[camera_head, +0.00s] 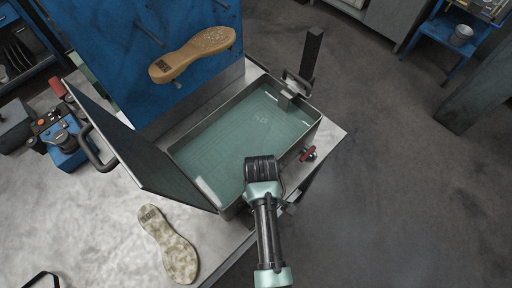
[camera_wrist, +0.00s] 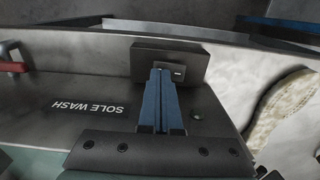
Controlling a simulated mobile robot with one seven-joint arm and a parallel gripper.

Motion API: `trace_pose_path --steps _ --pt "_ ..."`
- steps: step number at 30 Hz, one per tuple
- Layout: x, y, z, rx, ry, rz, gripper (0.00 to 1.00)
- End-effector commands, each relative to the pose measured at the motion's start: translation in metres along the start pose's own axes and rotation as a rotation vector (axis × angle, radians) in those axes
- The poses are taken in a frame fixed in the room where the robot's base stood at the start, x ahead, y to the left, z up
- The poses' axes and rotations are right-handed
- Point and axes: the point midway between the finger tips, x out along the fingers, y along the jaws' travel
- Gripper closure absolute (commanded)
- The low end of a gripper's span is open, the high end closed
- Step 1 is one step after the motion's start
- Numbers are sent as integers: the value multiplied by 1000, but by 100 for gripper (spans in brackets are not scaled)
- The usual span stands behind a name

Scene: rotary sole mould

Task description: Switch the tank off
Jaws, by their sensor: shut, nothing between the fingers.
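The tank (camera_head: 313,122) is an open metal basin of green liquid on the bench, its dark lid (camera_head: 150,150) raised at the left. In the wrist view its front wall (camera_wrist: 50,85) bears the words SOLE WASH, upside down. A dark switch box (camera_wrist: 170,50) with a small pale-marked part (camera_wrist: 178,71) is on that wall. My gripper (camera_wrist: 160,73) is shut and empty, its blue fingertips in front of the box, beside the small part. I cannot tell whether they touch. In the head view my arm hides the fingers and box.
A red-handled valve (camera_head: 307,154) sticks out from the tank's right side; it also shows in the wrist view (camera_wrist: 12,66). A mottled sole (camera_head: 168,245) lies on the bench, and a tan sole (camera_head: 193,54) hangs on the blue panel.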

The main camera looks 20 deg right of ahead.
Motion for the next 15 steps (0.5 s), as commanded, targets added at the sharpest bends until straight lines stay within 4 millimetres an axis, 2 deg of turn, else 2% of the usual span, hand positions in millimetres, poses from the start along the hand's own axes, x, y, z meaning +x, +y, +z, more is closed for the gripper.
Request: trace_pose_path --steps 1,15 --pt "-8 0 0 0 0 0 100" --pt "-44 0 0 0 0 0 100"
